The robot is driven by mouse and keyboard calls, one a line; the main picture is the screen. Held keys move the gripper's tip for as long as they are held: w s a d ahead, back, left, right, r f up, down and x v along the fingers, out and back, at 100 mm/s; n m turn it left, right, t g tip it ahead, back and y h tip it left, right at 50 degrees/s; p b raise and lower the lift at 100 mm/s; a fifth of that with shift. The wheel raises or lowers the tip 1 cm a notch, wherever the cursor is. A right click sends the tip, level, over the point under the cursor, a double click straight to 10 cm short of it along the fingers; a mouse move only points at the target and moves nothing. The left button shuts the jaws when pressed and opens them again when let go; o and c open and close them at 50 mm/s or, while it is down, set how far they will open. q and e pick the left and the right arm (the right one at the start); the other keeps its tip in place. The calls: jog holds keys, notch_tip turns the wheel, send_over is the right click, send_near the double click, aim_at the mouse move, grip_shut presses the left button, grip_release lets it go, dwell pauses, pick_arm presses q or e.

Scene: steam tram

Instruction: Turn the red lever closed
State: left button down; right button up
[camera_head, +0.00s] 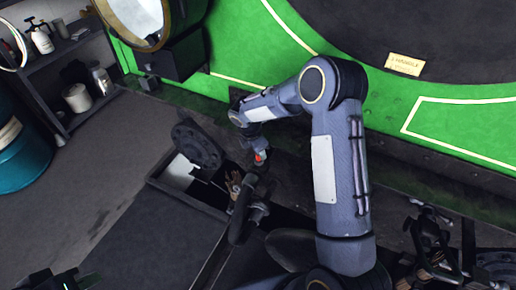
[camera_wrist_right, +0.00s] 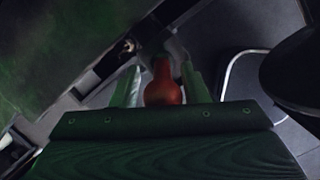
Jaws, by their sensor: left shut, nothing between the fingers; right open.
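The red lever (camera_wrist_right: 163,90) shows in the right wrist view as a rounded red handle on a grey stem. In the head view a small red spot, likely the same lever (camera_head: 260,156), shows below the end of my right arm. My right gripper (camera_wrist_right: 160,70) is open, with one green finger on each side of the red handle. I cannot tell whether either finger touches it. My left gripper (camera_head: 62,281) is at the bottom left edge of the head view, partly cut off, shut and empty, far from the lever.
A dark pipe (camera_head: 240,215) and a round flange (camera_head: 198,143) stand close to the lever. The green engine wall (camera_head: 460,110) rises behind. A shelf (camera_head: 75,45) and a teal barrel (camera_head: 20,150) are at the left. The floor (camera_head: 95,165) between is clear.

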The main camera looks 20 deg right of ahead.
jog(key=b+v, duration=0.1)
jog(key=v, duration=0.6)
jog(key=shift+a+r, duration=0.1)
jog(key=shift+r, duration=0.1)
jog(key=shift+r, duration=0.2)
jog(key=s+r+m+t+y, duration=0.1)
jog(key=s+r+m, duration=0.35)
jog(key=s, duration=0.25)
jog(key=s+d+r+m+y, duration=0.1)
jog(key=s+r+m+y, duration=0.1)
jog(key=s+r+m, duration=0.4)
jog(key=s+r+m+t+y, duration=0.1)
jog(key=s+r+m, duration=0.15)
jog(key=s, duration=0.55)
jog(key=s+a+f+m+t+y, duration=0.2)
jog(key=s+a+m, duration=0.1)
jog(key=s+m, duration=0.4)
jog(key=s, duration=0.3)
jog(key=shift+a+m+y, duration=0.3)
jog(key=shift+a+m, duration=0.1)
